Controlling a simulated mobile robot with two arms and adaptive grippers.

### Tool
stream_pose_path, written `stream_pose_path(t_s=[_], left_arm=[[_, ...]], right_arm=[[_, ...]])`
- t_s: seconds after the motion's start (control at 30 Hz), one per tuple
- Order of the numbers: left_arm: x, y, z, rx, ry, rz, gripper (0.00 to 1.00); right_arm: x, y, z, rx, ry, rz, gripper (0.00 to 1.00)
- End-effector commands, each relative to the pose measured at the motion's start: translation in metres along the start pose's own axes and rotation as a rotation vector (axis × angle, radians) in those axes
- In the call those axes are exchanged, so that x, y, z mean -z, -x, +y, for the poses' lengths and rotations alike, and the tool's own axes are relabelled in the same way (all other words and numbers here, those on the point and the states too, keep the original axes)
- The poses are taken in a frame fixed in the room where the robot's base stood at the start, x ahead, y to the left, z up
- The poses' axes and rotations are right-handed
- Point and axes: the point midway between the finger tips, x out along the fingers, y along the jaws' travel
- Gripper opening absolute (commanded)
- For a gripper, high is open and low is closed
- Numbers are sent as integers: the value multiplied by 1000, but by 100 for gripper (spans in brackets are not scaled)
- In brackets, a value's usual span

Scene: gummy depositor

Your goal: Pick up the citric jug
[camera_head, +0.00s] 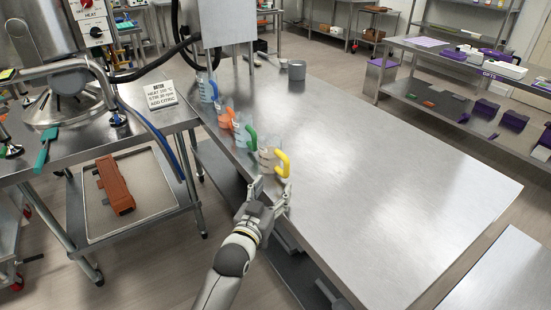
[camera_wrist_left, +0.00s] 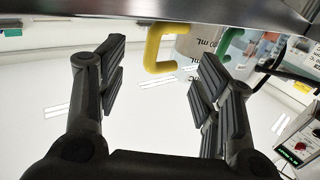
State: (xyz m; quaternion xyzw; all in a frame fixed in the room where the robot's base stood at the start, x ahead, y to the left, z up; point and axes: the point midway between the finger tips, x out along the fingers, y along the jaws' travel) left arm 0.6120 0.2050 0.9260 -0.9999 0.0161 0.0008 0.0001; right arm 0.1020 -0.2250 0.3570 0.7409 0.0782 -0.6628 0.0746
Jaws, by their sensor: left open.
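A clear jug with a yellow handle (camera_head: 283,163) stands upright on the steel table, nearest my left gripper. Behind it stand a green-handled jug (camera_head: 251,138), an orange-handled jug (camera_head: 226,118) and a blue-handled jug (camera_head: 212,89). I cannot read a full name on any of them. My left gripper (camera_head: 270,188) is open and empty, just in front of the yellow-handled jug at the table's near edge. In the left wrist view the yellow handle (camera_wrist_left: 152,50) shows beyond and between the open fingers (camera_wrist_left: 160,72), apart from them. My right gripper is not in view.
The steel table (camera_head: 390,170) is clear right of the jugs. A grey cup (camera_head: 296,70) stands at its far end. A sign (camera_head: 159,95) reading "ADD CITRIC" stands by the machine at left. An orange-brown object (camera_head: 115,186) lies on the lower tray.

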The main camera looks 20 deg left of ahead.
Motion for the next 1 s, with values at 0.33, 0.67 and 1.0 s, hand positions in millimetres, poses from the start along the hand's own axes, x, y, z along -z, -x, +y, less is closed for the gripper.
stream_pose_path(t_s=[0.33,0.67,1.0], left_arm=[[2,-33,0,0,0,1,60],[5,-74,-1,0,1,-1,60],[4,-80,-1,0,0,-1,59]], right_arm=[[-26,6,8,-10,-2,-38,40],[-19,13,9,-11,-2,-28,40],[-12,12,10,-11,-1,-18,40]])
